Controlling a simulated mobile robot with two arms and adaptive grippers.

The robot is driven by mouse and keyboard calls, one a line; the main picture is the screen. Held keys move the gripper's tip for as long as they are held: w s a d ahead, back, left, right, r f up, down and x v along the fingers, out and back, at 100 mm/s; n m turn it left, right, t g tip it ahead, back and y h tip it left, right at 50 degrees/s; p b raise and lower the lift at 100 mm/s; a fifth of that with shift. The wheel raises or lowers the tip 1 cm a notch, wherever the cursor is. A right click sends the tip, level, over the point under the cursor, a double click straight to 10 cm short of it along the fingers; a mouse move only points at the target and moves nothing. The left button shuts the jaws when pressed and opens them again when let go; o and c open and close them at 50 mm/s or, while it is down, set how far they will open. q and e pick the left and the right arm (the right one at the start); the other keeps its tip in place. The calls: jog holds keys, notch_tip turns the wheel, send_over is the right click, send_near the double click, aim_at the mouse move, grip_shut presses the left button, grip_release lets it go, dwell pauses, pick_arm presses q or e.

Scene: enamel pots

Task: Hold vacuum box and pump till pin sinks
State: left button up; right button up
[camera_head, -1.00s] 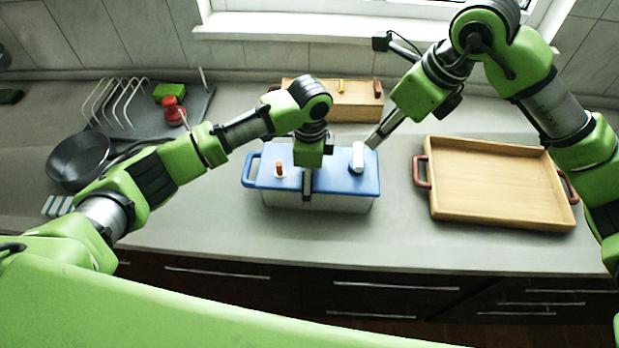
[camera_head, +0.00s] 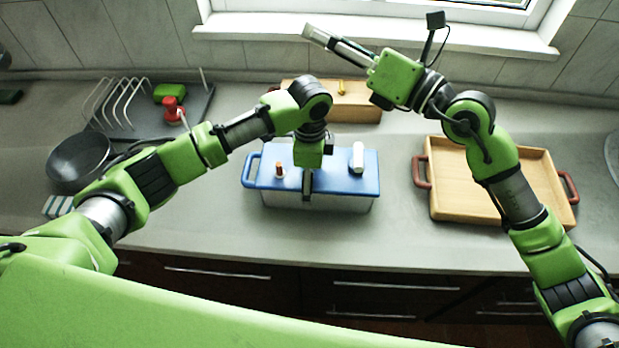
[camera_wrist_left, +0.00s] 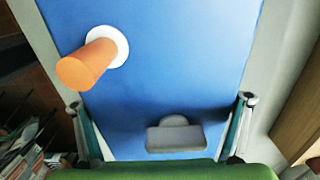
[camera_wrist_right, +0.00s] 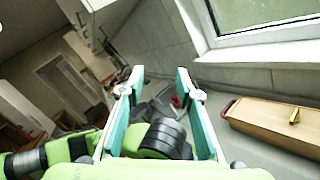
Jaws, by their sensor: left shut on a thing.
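The vacuum box (camera_head: 340,203) has a pale body and a blue lid and stands on the counter. The orange pin (camera_head: 279,169) stands up from a white ring at the lid's left; it shows large and raised in the left wrist view (camera_wrist_left: 86,64). The white pump (camera_head: 357,157) stands upright at the lid's right end. My left gripper (camera_head: 307,186) is shut on the box from above, with one finger on each side of the lid in the left wrist view. My right gripper (camera_head: 312,34) is raised near the window, away from the pump; its fingers are apart and empty in the right wrist view (camera_wrist_right: 160,82).
A wooden box (camera_head: 350,106) stands behind the vacuum box. A wooden tray (camera_head: 490,212) with red handles lies to the right. A dark pan (camera_head: 80,160), a wire rack (camera_head: 118,100) and a red item (camera_head: 172,107) are at the left. The counter in front of the vacuum box is clear.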

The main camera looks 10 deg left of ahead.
jog(key=m+t, duration=0.1)
jog(key=m, duration=0.2)
jog(key=m+t+h, duration=0.8)
jog(key=m+h, duration=0.7)
jog(key=m, duration=2)
send_near(359, 153)
jog(key=w, duration=0.6)
jog(key=w+a, duration=0.1)
jog(key=w, duration=0.3)
jog(key=shift+f, duration=0.4)
grip_shut()
